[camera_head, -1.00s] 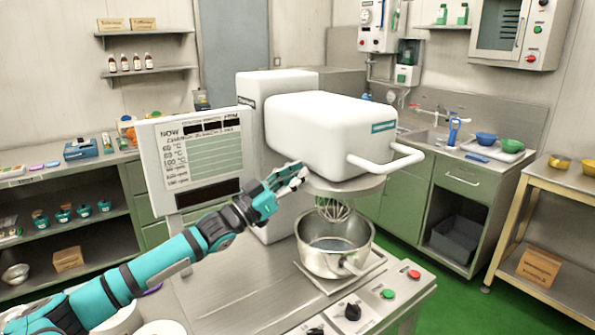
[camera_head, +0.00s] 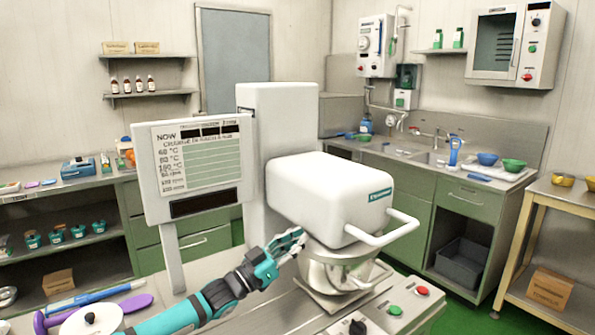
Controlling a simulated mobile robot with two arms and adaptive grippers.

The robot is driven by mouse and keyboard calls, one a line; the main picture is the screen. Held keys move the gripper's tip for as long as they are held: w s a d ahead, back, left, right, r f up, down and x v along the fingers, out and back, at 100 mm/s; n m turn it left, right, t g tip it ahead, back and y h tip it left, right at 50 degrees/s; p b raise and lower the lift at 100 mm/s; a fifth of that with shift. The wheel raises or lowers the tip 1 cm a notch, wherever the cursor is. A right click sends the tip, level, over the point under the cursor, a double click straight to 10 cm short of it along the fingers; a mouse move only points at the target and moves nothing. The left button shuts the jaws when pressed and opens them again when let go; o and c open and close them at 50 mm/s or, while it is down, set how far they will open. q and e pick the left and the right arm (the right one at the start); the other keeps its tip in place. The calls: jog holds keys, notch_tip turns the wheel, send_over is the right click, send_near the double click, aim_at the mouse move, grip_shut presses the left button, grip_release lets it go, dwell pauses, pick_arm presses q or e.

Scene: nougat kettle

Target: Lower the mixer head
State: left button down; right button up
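The white mixer head (camera_head: 325,195) sits low, its underside right at the rim of the steel bowl (camera_head: 325,272); the whisk is hidden. A white bar handle (camera_head: 385,232) sticks out at its front right. The white mixer column (camera_head: 288,120) stands behind the head. My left gripper (camera_head: 300,240) is at the lower left edge of the head, beside the bowl. Its fingertips are close to the head, but I cannot tell whether they touch or how far they are apart. My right gripper is out of view.
A recipe board (camera_head: 195,165) stands left of the mixer. A green button (camera_head: 395,310), a red button (camera_head: 422,291) and a black knob (camera_head: 357,327) are on the front panel. A purple spatula (camera_head: 135,303) and a white lid (camera_head: 90,320) lie at lower left.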

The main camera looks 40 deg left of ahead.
pick_arm(q)
jog(key=shift+f, duration=0.35)
notch_tip(320, 180, up, 5)
jog(key=p, duration=0.4)
jog(key=shift+w+f, duration=0.15)
jog(key=shift+f, duration=0.05)
jog(key=b, duration=0.2)
send_near(311, 216)
jog(key=shift+v, duration=2)
